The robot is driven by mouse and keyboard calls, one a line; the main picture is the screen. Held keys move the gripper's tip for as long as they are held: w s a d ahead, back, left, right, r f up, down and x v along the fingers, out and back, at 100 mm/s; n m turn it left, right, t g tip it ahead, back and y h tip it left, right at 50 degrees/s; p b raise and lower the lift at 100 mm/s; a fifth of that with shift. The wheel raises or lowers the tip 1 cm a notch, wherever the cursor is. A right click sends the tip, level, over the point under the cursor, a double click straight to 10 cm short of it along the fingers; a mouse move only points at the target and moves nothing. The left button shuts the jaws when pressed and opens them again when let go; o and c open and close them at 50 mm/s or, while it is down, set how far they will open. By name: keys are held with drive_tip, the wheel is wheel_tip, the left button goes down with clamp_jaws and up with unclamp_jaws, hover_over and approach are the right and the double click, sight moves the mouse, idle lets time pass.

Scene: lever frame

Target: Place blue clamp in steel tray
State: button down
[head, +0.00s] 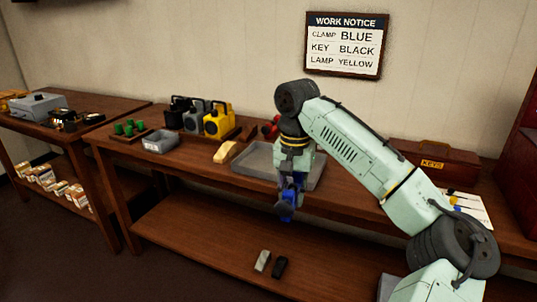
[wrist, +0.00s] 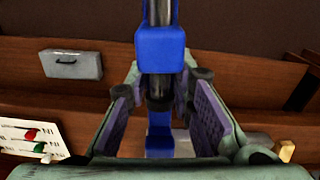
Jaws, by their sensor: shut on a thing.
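The blue clamp (head: 286,208) hangs from my gripper (head: 291,181) in front of the table's front edge in the head view. In the wrist view the blue clamp (wrist: 160,50) runs between the two finger pads, with a dark bar along it. My gripper (wrist: 160,105) is shut on it. The steel tray (head: 247,162) lies on the tabletop behind my gripper, a shallow grey tray. My arm hides part of it, and the part of its floor that shows is bare.
A small grey bin (head: 160,142), a yellow block (head: 225,152) and a yellow lamp (head: 217,122) stand left of the tray. A red item (head: 270,129) is behind it. A box marked KEYS (head: 434,162) stands at right. The lower shelf (head: 215,235) holds two small blocks.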

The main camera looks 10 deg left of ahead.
drive_tip(key=w+d+f, duration=0.2)
drive_tip(key=d+f, duration=0.2)
drive_tip(key=f, duration=0.6)
drive_tip(key=w+d+f+n, duration=0.1)
drive_tip(key=d+f, duration=0.4)
drive_tip(key=f, duration=0.5)
drive_tip(key=w+d+f, duration=0.4)
drive_tip(key=f, duration=0.6)
drive_tip(key=shift+d+f, duration=0.15)
